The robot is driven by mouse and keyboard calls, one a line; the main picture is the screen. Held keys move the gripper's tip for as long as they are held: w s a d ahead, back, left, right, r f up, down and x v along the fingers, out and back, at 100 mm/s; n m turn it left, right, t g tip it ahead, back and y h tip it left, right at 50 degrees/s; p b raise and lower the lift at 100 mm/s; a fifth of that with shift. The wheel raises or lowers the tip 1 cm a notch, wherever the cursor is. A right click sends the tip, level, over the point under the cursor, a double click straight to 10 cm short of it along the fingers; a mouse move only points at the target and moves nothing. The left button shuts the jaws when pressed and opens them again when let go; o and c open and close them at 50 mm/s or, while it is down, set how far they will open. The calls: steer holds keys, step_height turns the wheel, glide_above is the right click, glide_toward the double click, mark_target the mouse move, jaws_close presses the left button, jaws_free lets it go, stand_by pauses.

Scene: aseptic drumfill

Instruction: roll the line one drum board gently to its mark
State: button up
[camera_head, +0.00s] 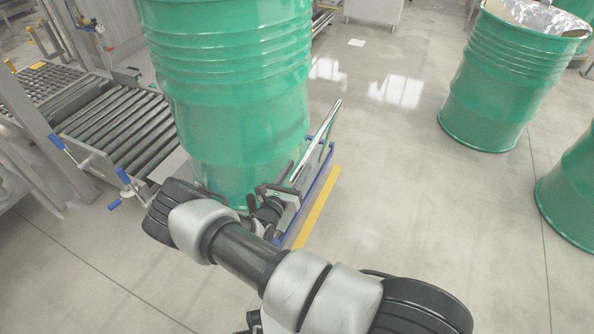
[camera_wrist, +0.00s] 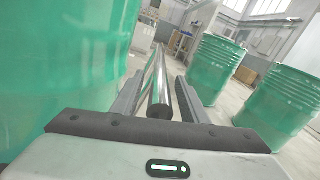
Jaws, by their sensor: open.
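A large green drum (camera_head: 235,90) stands upright on a low blue-edged drum board (camera_head: 318,180) beside a roller conveyor. A chrome bar (camera_head: 318,138) rises at a slant along the board's right side. My gripper (camera_head: 290,190) is low at the board's near right corner, by the bar. In the wrist view, the bar (camera_wrist: 159,85) runs between the two open fingers, with a gap visible on each side. The green drum (camera_wrist: 60,70) fills the left of that view. The board's wheels are hidden. A yellow floor line (camera_head: 318,207) lies just right of the board.
The roller conveyor (camera_head: 120,130) with blue-handled fittings is close on the left. More green drums stand on the right, one (camera_head: 505,85) with a silvery liner on top. The grey floor between the board and these drums is clear.

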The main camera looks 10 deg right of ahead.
jaws_close()
steer(key=shift+w+a, duration=0.15)
steer(key=shift+a, duration=0.05)
stand_by(0.5)
